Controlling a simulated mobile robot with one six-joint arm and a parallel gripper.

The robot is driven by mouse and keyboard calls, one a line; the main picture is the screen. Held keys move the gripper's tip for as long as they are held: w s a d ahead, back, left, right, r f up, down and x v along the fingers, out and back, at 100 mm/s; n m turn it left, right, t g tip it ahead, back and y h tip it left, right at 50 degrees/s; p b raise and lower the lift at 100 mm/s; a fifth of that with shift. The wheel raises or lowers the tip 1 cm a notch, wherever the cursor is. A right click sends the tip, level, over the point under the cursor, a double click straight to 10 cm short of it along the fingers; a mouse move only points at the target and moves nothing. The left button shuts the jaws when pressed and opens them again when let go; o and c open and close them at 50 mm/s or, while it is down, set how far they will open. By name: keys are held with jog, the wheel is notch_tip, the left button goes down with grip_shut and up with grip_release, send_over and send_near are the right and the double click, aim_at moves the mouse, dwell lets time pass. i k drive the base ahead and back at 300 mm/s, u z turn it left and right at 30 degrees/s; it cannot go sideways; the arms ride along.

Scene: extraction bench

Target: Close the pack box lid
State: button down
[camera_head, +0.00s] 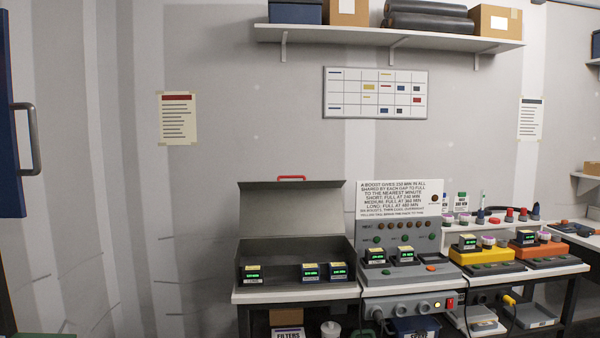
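The pack box (296,248) is a dark grey open box at the left end of the bench. Its lid (290,208) stands raised at the back, tilted up, with a red handle (291,178) on its top edge. Inside the box are three small dark packs with green displays: one at the left (253,272) and two side by side at the right (309,271) (338,270). My gripper is not in view.
Right of the box stands a grey charging console (398,252) holding two packs, with a white instruction sign (400,199) behind it. Yellow (480,250) and orange (537,249) units follow. A shelf (390,37) hangs above. A blue panel with a handle (27,135) is at far left.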

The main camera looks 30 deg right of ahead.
aim_at(279, 208)
jog(key=i, duration=0.9)
jog(key=u, duration=0.05)
